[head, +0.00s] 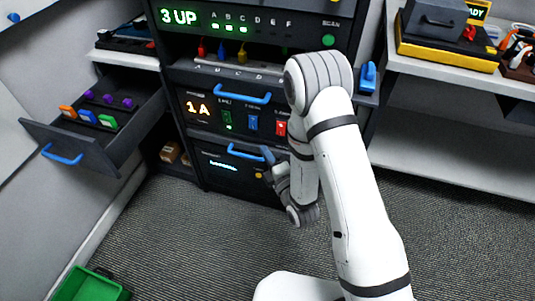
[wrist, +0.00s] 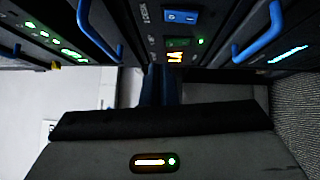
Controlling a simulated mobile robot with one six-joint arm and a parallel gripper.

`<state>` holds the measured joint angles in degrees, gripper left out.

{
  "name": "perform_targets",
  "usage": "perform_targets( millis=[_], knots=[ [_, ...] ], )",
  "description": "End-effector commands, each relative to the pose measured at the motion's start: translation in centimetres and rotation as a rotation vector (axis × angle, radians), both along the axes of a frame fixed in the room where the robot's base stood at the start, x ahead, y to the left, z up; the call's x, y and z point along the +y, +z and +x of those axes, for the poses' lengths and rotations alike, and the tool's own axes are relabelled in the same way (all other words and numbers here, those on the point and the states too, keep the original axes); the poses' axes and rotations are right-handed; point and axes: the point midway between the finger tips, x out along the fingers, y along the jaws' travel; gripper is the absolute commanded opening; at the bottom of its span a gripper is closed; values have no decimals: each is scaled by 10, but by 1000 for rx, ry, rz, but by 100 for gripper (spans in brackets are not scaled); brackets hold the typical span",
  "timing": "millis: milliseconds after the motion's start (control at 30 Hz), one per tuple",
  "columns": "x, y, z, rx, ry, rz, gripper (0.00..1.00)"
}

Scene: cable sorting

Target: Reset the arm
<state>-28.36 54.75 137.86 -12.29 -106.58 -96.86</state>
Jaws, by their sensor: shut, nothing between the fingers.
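My white arm reaches up and folds down in front of the dark rack in the head view. My gripper (head: 267,155) hangs in front of the lower drawer, near its blue handle (head: 248,153). In the wrist view my gripper (wrist: 161,78) shows as dark blue fingers, closed together and empty. They point toward the panel with the orange "1A" display (head: 198,106), which also shows in the wrist view (wrist: 175,57). Whether the fingertips touch the rack cannot be told. My arm hides part of the rack's right side.
An open drawer (head: 74,146) at the left holds purple, orange, blue and green pieces. A white shelf (head: 450,66) at the right carries a yellow-edged box (head: 446,54). A green bin (head: 88,286) stands at the lower left. Carpet in front of the rack is clear.

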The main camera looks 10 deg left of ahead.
Motion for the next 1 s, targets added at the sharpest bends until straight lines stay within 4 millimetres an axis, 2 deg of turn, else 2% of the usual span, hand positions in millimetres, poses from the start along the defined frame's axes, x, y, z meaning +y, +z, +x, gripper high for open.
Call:
perform_targets(
  millis=[533,633,767,833,1000],
  knots=[
    [-2,0,-1,1,-1,-1,0],
    [-3,6,3,16,-7,0,0],
    [-11,29,21,110,-39,12,0],
    [-20,48,34,201,-71,25,0],
    [-56,96,60,465,-203,87,0]
  ],
)
